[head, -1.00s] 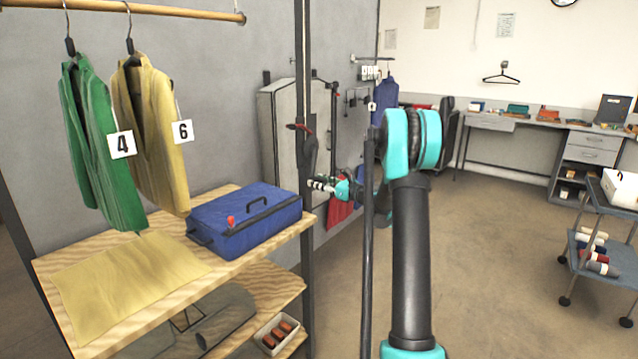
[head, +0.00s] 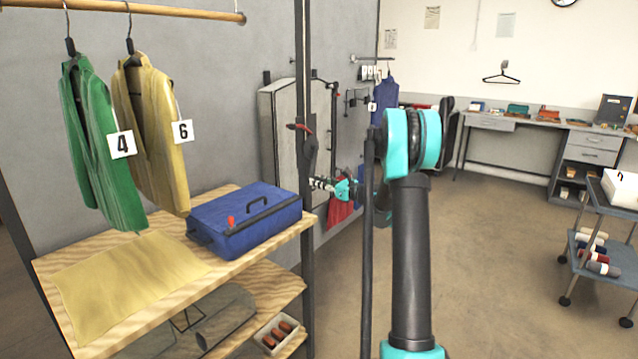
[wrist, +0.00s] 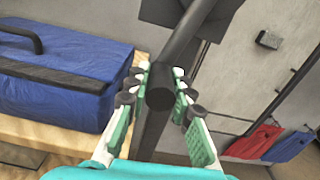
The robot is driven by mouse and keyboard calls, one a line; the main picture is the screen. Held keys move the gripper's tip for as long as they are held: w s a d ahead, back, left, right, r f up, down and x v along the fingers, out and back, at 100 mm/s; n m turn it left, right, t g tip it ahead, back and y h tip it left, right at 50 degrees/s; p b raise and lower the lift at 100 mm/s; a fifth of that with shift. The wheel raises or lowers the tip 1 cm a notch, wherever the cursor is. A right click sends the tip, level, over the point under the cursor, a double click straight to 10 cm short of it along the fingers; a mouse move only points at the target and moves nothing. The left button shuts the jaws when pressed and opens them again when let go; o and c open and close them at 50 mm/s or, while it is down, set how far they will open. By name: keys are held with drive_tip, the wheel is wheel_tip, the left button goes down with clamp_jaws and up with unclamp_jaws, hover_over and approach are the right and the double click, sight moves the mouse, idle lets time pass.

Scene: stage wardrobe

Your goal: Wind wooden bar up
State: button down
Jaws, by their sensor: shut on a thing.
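The wooden bar (head: 160,10) runs level across the upper left of the head view, with a green jacket (head: 103,150) and a yellow jacket (head: 150,135) hanging from it. Below it to the right is a dark upright post (head: 307,245) with a red-tipped lever. My gripper (head: 318,184) is beside this post, small and partly hidden in the head view. In the wrist view my gripper (wrist: 158,100) is shut around a dark round handle (wrist: 160,97), whose end faces the camera between the fingers. What the handle joins to is not clear.
A blue case (head: 245,220) and a yellow cloth (head: 125,280) lie on the wooden shelf (head: 225,265) under the jackets. A grey cabinet (head: 280,135) stands behind the post. A trolley (head: 610,225) is at the right; the floor between is clear.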

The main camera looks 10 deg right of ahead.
drive_tip(key=shift+s+a, duration=0.25)
drive_tip(key=s+a+r+m, duration=0.3)
drive_tip(key=r+m, duration=0.2)
drive_tip(key=r, duration=0.2)
drive_tip(key=s+a+r+m, duration=0.3)
drive_tip(key=r+m, duration=0.1)
drive_tip(key=r, duration=0.3)
drive_tip(key=w+d+r+m, duration=0.8)
drive_tip(key=w+d+r, duration=0.1)
drive_tip(key=w+d, duration=0.2)
drive_tip(key=shift+r, duration=0.35)
idle(1.1)
drive_tip(key=shift+w, duration=0.1)
